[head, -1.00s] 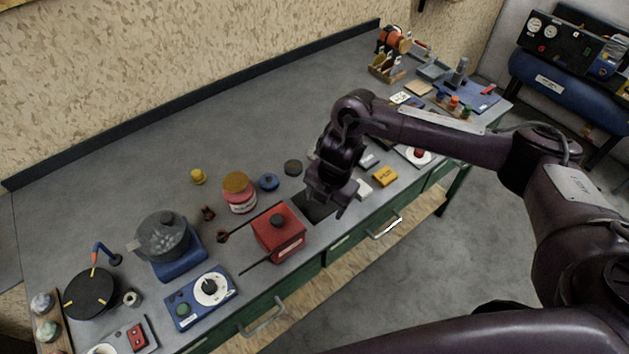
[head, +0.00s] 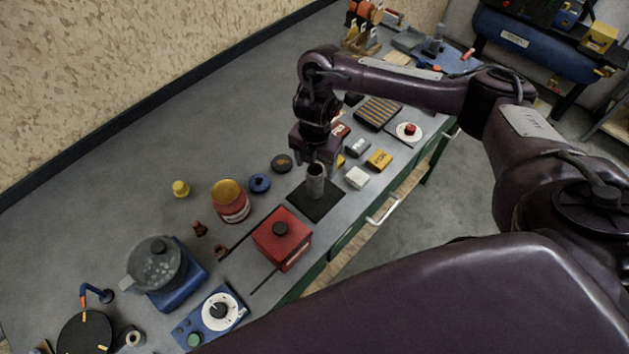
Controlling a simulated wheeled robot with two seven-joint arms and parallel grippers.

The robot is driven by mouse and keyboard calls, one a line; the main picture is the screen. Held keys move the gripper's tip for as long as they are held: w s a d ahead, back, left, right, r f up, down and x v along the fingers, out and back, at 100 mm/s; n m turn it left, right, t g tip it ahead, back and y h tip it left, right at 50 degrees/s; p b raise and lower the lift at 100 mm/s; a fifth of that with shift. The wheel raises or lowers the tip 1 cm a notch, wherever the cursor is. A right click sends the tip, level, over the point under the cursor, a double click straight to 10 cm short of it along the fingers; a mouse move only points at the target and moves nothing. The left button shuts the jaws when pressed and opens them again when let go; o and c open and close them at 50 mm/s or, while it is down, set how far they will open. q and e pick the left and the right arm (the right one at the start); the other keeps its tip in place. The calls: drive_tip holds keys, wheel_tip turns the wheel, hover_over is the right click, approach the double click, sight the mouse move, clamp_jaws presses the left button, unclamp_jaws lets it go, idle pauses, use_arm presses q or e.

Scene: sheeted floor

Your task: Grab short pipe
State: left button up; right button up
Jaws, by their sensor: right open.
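A short grey pipe (head: 315,184) stands upright on a black square pad (head: 318,207) on the workbench. My right gripper (head: 316,164) is directly above and behind the pipe's top, pointing down. Its jaws are open; its fingers are partly hidden, and I cannot tell whether they touch the pipe. My left gripper is not in view.
A red box with a black knob (head: 282,240) stands left of the pad, with a red jar (head: 230,203) beyond it. Small white (head: 357,178) and yellow (head: 379,160) boxes lie to the right. The grey bench top (head: 190,130) behind is clear.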

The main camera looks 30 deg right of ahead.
sight(315, 174)
wheel_tip(315, 174, down, 4)
drive_tip(key=shift+r, duration=0.25)
drive_tip(key=shift+f, duration=0.55)
drive_tip(key=c, duration=0.6)
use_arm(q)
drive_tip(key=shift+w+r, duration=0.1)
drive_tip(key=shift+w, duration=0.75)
use_arm(e)
drive_tip(key=c, duration=0.7)
drive_tip(key=shift+o, duration=0.2)
drive_tip(key=shift+r, duration=0.1)
